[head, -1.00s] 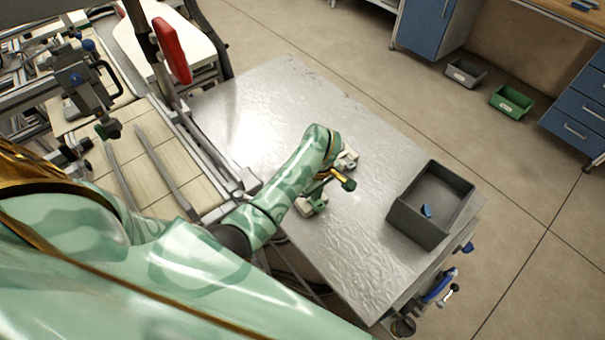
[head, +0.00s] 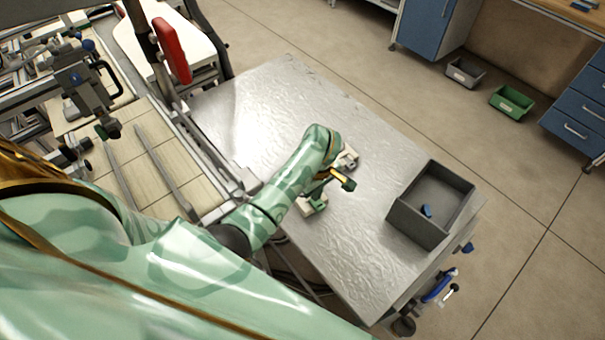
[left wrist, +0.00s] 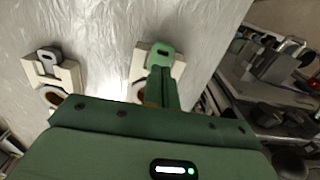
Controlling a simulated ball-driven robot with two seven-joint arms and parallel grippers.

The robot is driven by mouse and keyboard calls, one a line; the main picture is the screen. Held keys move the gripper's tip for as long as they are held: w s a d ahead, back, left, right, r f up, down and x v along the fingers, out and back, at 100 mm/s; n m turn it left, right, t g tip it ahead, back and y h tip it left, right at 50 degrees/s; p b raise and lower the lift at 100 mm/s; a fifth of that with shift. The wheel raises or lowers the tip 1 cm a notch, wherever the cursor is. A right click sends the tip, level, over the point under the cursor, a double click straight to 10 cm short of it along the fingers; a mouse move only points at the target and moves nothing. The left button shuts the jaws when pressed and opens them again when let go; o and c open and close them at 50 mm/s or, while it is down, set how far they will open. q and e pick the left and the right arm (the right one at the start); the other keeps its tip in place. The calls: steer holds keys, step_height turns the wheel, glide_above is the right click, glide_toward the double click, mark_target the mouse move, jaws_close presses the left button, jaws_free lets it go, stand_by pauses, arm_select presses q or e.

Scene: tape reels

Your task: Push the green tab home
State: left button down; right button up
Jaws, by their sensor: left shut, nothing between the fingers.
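The green tab (left wrist: 160,55) is a light green piece with a dark slot, seated at the end of a cream holder (left wrist: 141,68) in the left wrist view. My left gripper (left wrist: 160,84) is shut and empty. Its dark green fingers point at the tab's near end and are at or very near it; I cannot tell whether they touch. The fingers and palm hide part of the holder. In the head view my left gripper (head: 318,187) is low over the metal table, and its hand partly covers the holders. My right gripper is not in view.
A second cream holder with a grey tab (left wrist: 48,58) stands to the left in the wrist view. A dark grey bin (head: 404,219) with a blue piece (head: 426,211) inside stands on the metal table (head: 290,85) at right. The table's far part is clear.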

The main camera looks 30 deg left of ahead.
arm_select(q)
steer(key=shift+f, duration=0.1)
stand_by(0.3)
steer(key=shift+f+b, duration=0.65)
steer(key=shift+f, duration=0.15)
stand_by(0.3)
stand_by(1.2)
steer(key=shift+p, duration=0.3)
step_height(320, 180, up, 7)
steer(key=p, duration=0.7)
steer(key=shift+f, duration=0.1)
